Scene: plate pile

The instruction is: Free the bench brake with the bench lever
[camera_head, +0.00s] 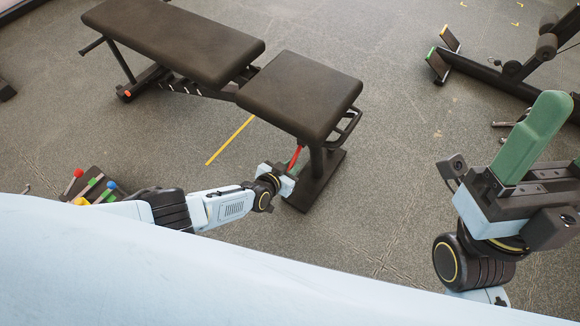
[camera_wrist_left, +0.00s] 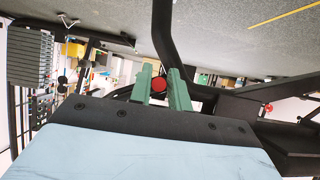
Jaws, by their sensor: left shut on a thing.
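The bench (camera_head: 300,95) has dark padded seat and back sections on a black frame. A red lever (camera_head: 295,156) shows under the front of the seat, beside the front post. My left gripper (camera_head: 285,172) is at this lever, below the seat's edge. In the left wrist view its green fingers (camera_wrist_left: 164,88) are shut on the red lever (camera_wrist_left: 159,84), whose round red end shows between them. My right gripper (camera_head: 530,140) is raised at the right, away from the bench, with its green fingers together. I cannot make out the brake itself.
A holder with red, green, blue and yellow knobbed handles (camera_head: 95,186) lies at the lower left. Another black gym machine (camera_head: 510,70) stands at the upper right. A yellow line (camera_head: 229,140) marks the floor.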

